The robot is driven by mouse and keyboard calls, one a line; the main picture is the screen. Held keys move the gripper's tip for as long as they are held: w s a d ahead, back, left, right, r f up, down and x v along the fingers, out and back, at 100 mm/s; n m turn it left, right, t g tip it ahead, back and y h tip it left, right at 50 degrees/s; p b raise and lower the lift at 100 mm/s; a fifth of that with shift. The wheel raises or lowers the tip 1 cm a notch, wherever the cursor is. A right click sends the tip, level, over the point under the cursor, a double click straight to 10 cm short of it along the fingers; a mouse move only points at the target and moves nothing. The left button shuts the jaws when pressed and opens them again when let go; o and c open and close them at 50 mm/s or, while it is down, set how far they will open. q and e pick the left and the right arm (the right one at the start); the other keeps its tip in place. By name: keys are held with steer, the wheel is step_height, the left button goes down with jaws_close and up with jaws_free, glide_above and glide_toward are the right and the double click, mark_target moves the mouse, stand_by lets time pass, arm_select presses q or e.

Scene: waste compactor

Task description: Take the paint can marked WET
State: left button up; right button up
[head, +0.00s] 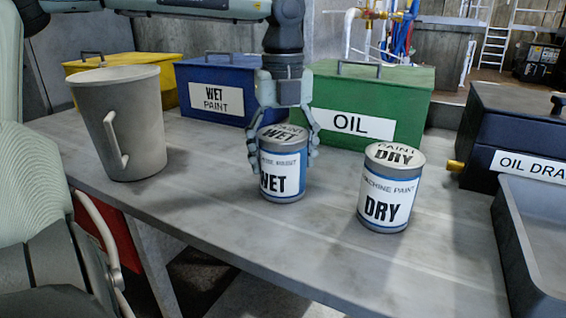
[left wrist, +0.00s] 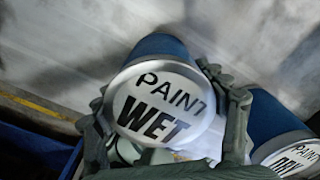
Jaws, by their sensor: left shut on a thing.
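The paint can marked WET (head: 283,176) is blue with a white label and stands upright on the grey table. My left gripper (head: 285,150) comes down over it from above, one finger on each side, shut on the can. In the left wrist view the can's lid (left wrist: 160,106) reads PAINT WET and sits between the two fingers (left wrist: 168,112). The paint can marked DRY (head: 388,196) stands to the right, apart from the gripper; its lid also shows at the lower right of the left wrist view (left wrist: 292,157). My right gripper is not in view.
A grey pitcher (head: 122,125) stands at the left. Behind are a yellow box (head: 162,78), a blue WET PAINT box (head: 218,75) and a green OIL box (head: 400,85). A dark OIL DRAIN box (head: 515,120) and a tray (head: 507,215) are at the right. The table's front is clear.

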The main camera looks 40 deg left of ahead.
arm_select(q)
steer(key=c, duration=0.4)
steer(key=shift+r, duration=0.1)
